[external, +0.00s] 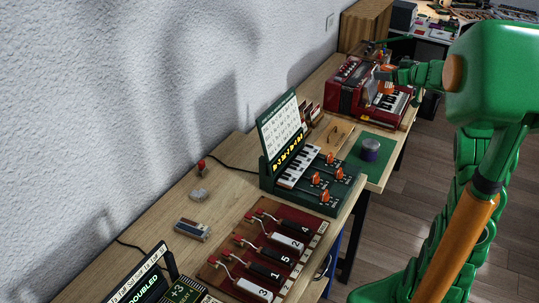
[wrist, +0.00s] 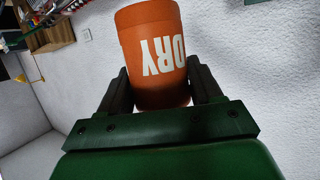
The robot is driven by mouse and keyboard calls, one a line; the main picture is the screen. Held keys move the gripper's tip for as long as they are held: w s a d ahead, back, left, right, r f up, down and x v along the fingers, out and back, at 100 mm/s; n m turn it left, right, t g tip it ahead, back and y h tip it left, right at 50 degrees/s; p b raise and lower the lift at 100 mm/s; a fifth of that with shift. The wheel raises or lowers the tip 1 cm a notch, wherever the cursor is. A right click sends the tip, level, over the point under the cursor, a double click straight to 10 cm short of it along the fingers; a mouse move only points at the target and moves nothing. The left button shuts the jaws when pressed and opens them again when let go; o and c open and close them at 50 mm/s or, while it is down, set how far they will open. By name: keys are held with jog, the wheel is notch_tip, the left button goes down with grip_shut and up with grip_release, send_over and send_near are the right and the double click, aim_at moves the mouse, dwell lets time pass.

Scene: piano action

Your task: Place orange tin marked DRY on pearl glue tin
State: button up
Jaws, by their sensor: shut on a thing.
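My gripper (wrist: 160,95) is shut on the orange tin (wrist: 152,30), which has large white letters reading DRY. The letters appear upside down in the wrist view. In the external view my gripper (external: 386,76) is at the far end of the bench, in front of the red accordion, with a small orange patch of the tin (external: 387,87) showing at it. A short round tin (external: 371,150), purple with a pale grey top, stands on a green mat nearer the camera. It appears to be the pearl glue tin, but its label is not readable.
The red accordion (external: 350,88) is behind my gripper. A green keyboard device with a raised panel (external: 282,130) stands left of the mat. The green mat (external: 372,175) has bare room around the purple tin. A red board with numbered blocks (external: 227,272) lies nearer the camera.

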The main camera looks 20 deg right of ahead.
jog(key=s+d, duration=0.2)
jog(key=d, duration=0.1)
send_over(371, 143)
jog(key=shift+h, duration=0.3)
jog(key=shift+f, duration=15.8)
jog(key=shift+f, duration=0.2)
jog(key=o, duration=1.2)
jog(key=shift+c, duration=0.2)
jog(key=shift+s, duration=0.1)
